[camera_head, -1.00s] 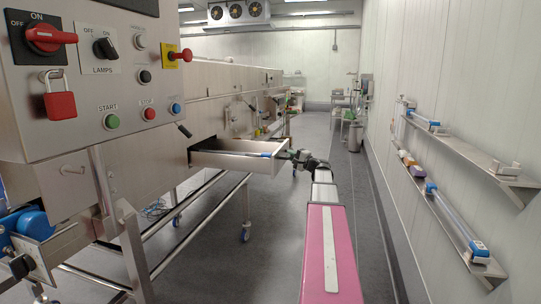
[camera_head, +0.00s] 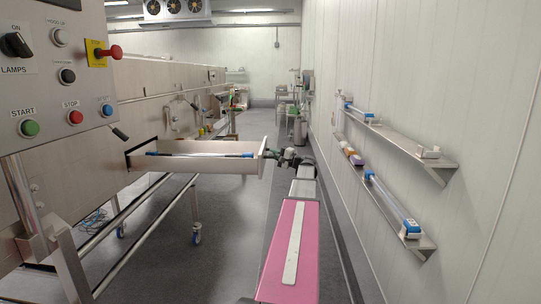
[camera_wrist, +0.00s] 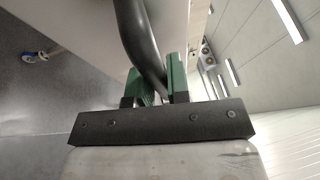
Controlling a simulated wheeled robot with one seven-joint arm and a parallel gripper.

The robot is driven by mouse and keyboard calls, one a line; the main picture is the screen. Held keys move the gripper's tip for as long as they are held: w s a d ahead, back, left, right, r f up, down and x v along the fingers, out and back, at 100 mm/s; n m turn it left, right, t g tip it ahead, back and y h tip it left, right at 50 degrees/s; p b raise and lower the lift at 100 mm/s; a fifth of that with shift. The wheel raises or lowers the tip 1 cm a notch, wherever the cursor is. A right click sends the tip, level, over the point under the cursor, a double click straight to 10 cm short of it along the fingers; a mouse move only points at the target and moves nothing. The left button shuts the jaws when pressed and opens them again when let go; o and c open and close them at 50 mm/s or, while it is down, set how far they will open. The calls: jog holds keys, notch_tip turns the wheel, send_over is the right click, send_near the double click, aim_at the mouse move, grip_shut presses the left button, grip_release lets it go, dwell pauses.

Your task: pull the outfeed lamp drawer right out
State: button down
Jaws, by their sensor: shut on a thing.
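The outfeed lamp drawer (camera_head: 215,168) is a shallow metal tray sticking out far to the right from the side of the steel tunnel. A long lamp tube (camera_head: 200,155) with blue ends lies inside it. My gripper (camera_head: 280,156) is at the drawer's right-hand front end. In the wrist view my gripper (camera_wrist: 156,84) has its green fingers shut on the dark curved handle (camera_wrist: 138,40) of the drawer. The drawer's front panel (camera_wrist: 95,25) shows behind the handle. The drawer's inner end is at the opening in the tunnel wall.
A control panel (camera_head: 55,75) with buttons stands at the left. Two wall shelves (camera_head: 400,140) at the right hold lamp tubes and small items. Frame legs with a caster (camera_head: 196,236) stand below the drawer. Grey floor (camera_head: 235,225) lies open between tunnel and wall.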

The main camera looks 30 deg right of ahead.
jog(key=shift+s+d+f, duration=0.1)
jog(key=shift+d, duration=0.1)
jog(key=c, duration=1.1)
grip_release()
jog(key=shift+s+d, duration=0.1)
jog(key=shift+s, duration=0.1)
jog(key=v, duration=1)
jog(key=shift+s+d, duration=0.2)
jog(key=shift+s, duration=0.05)
